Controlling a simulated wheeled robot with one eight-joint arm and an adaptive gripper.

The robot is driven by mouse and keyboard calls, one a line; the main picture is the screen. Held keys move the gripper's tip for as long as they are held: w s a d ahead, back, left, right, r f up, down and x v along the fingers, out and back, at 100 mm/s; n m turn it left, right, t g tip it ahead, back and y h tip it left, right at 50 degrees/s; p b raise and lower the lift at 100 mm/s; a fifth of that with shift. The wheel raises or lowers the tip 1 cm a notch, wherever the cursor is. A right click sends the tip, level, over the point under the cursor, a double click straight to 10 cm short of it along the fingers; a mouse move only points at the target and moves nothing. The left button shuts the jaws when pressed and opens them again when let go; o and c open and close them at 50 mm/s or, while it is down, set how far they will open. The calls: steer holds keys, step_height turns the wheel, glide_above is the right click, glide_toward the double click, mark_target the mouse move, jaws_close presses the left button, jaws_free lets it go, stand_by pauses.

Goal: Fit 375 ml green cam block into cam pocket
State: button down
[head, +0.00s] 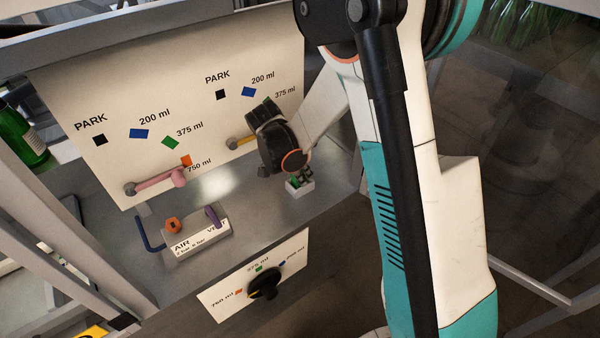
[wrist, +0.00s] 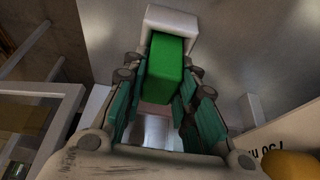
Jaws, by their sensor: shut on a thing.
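In the wrist view, the green cam block (wrist: 162,70) stands between the two ridged finger pads of my gripper (wrist: 162,100), which is shut on it. The block's far end meets a small white open holder (wrist: 172,17); I cannot tell how deep it sits in it. In the head view, my gripper (head: 302,178) is low at the right side of the grey bench, right at the white holder (head: 304,188). Only a little green of the block shows there, and the fingers hide the rest. I cannot tell for sure whether this holder is the cam pocket.
A cream panel (head: 85,75) with PARK and bottle-size marks stands behind, with a pink-handled lever (head: 158,183) and a yellow-handled lever (head: 242,142). An AIR/VENT box (head: 200,240) sits left on the bench. A black selector knob (head: 264,287) is on the front plate.

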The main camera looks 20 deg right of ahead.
steer(key=shift+f, duration=0.2)
steer(key=c, duration=1.3)
jaws_free()
steer(key=shift+r, duration=0.1)
steer(key=p+v, duration=0.4)
steer(key=v, duration=0.8)
steer(key=s+d+r+n+t+y, duration=0.25)
steer(key=s+r+n, duration=0.45)
steer(key=s+r, duration=0.35)
steer(key=s+d+r+n+t+y, duration=0.2)
steer(key=s+n, duration=0.5)
steer(key=s, duration=0.4)
steer(key=shift+r+t, duration=0.65)
steer(key=shift+r, duration=0.25)
